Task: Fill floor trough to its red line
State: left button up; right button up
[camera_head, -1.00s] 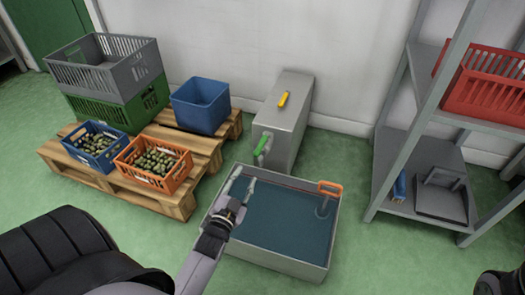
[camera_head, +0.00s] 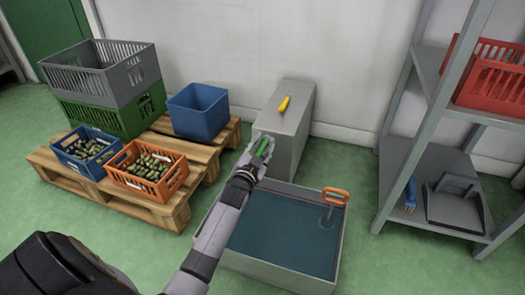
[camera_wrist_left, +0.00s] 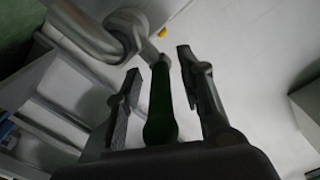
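The grey floor trough (camera_head: 340,248) stands in front of a grey box (camera_head: 290,118) and holds dark blue-green water (camera_head: 285,235). My left gripper (camera_head: 262,150) is at the green lever (camera_head: 264,147) on the box's front. In the left wrist view the lever (camera_wrist_left: 160,105) lies between the two open fingers (camera_wrist_left: 158,60), with a gap on the right side. A grey pipe (camera_wrist_left: 90,35) shows beyond. My right gripper is out of view.
A pallet (camera_head: 150,208) at left carries an orange crate (camera_head: 172,185) and a blue crate (camera_head: 72,160) of olives, a blue bin (camera_head: 198,112) and stacked crates. A yellow handle (camera_head: 284,104) is on the box top. A grey shelf (camera_head: 405,150) stands at right. Floor between trough and shelf is free.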

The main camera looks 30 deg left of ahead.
pick_arm(q)
jog(key=shift+w, duration=0.2)
grip_shut()
dwell(0.4)
dwell(0.4)
